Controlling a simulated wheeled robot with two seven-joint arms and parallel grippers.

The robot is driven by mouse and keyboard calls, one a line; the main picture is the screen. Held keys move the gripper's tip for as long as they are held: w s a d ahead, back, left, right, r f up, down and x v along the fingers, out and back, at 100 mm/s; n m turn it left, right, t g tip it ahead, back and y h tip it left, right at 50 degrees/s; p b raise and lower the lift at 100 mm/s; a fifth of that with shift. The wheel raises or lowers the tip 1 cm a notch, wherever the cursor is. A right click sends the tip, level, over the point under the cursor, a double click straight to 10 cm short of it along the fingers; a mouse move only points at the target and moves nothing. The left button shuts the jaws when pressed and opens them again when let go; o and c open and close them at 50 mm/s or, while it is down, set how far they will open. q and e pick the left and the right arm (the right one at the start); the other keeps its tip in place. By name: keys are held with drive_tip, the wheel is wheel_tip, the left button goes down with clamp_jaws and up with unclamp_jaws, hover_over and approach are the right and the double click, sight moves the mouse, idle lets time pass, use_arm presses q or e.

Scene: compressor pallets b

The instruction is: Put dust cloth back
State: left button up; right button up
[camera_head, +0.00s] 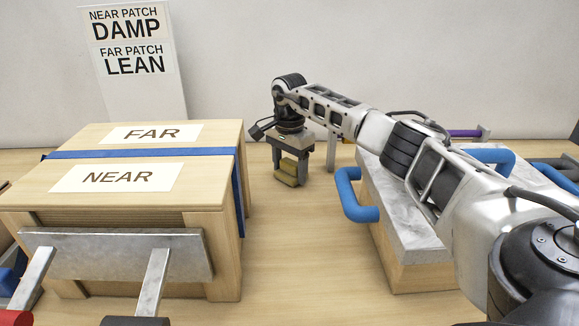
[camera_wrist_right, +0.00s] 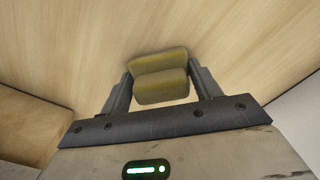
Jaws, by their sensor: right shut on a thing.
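The dust cloth looks like a small folded olive-yellow pad (camera_head: 287,174). It is at the middle of the camera_head view, just right of the wooden box. My right gripper (camera_head: 289,160) points down and is shut on it. In the right wrist view the cloth (camera_wrist_right: 161,75) sits between the two fingers of the gripper (camera_wrist_right: 163,85), with a crease across its middle. I cannot tell whether its underside touches the table. My left gripper is not in view.
A wooden box (camera_head: 222,196) with labels FAR (camera_head: 150,133) and NEAR (camera_head: 117,177) and a blue strap (camera_head: 145,152) stands left. A grey-topped block (camera_head: 400,235) with blue handles (camera_head: 353,197) stands right. A sign (camera_head: 130,60) reads near patch damp, far patch lean. Bare table lies between.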

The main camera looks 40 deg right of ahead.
sight(289, 162)
drive_tip(key=shift+f, duration=0.15)
drive_tip(key=o, duration=1)
wheel_tip(289, 162, up, 12)
drive_tip(key=shift+r, duration=0.25)
drive_tip(key=shift+f, duration=0.1)
